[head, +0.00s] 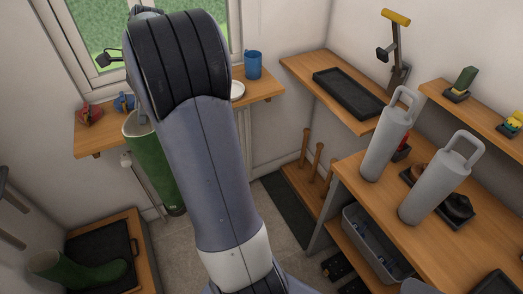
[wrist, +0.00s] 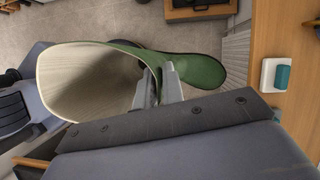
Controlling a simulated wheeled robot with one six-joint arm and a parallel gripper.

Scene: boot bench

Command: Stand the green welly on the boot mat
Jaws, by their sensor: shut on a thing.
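A green welly (head: 150,160) with a cream lining hangs in the air left of my arm in the head view, its open top up and its toe down. In the wrist view the same welly (wrist: 195,68) shows its wide opening at left and its green foot at right. My gripper (wrist: 160,88) is shut on the wall of its shaft near the rim.
A second green welly (head: 85,270) is on the low bench, its opening to the left. A window shelf (head: 95,140) with small items and a blue cup (head: 253,65) runs behind the held welly. At right are a black tray (head: 348,92) and grey bottle-like objects (head: 390,135) on wooden surfaces.

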